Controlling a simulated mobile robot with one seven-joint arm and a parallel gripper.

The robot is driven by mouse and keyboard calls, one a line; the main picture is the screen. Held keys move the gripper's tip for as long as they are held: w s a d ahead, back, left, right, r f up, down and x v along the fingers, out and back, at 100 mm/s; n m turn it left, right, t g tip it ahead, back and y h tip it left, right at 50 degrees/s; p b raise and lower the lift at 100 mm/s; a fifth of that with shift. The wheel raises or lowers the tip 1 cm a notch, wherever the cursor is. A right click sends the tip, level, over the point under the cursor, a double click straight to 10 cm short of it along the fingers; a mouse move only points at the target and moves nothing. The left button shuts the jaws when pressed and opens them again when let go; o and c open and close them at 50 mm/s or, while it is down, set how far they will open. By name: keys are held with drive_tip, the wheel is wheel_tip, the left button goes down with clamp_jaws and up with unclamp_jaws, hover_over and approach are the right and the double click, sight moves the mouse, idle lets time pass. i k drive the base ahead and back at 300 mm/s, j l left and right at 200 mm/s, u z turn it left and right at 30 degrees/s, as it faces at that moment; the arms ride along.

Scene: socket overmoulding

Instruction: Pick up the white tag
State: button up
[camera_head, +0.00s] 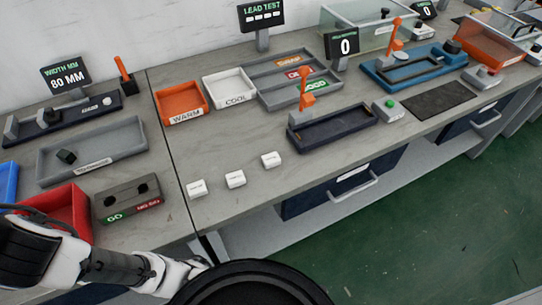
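Three small white pieces with tiny dark lettering lie in a loose row near the front edge of the grey bench: a left white piece (196,188), a middle white piece (235,179) and a right white piece (271,159). They look alike, the print is too small to read, and I cannot tell which one is the white tag. They lie apart from each other with nothing touching them. My gripper's fingers do not show.
Behind the pieces stand an orange WARM tray (181,103), a white COOL tray (229,87) and a grey sorting tray (270,67). A dark fixture with an orange lever (305,90) stands to the right. A GO gauge block (128,198) and red bin (67,207) are left.

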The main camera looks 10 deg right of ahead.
sight(271, 160)
drive_tip(key=k+j+z, duration=0.55)
drive_tip(key=j+z, duration=0.15)
drive_tip(key=j, duration=0.2)
drive_tip(key=i, duration=0.5)
